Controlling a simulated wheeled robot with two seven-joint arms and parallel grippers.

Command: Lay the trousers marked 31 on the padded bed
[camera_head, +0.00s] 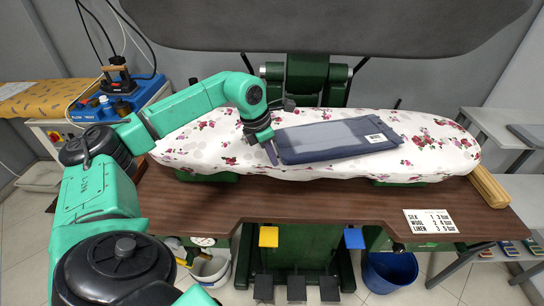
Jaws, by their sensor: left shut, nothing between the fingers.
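Folded dark blue trousers (330,140) lie flat on the padded bed (430,150), which has a white cover with red flowers. A small white tag (376,138) is on their right end; its number is too small to read. My left gripper (271,153) points down at the left end of the trousers, over the bed. Its fingers are shut with nothing between them. Whether they touch the cloth I cannot tell. My right gripper is not in view.
A large grey upper press plate (330,25) hangs raised above the bed. A brown wooden board (300,200) runs along the front, with a printed card (430,221) and a wooden roller (488,187) at right. A blue iron station (118,105) stands at left, grey shelves (495,128) at right.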

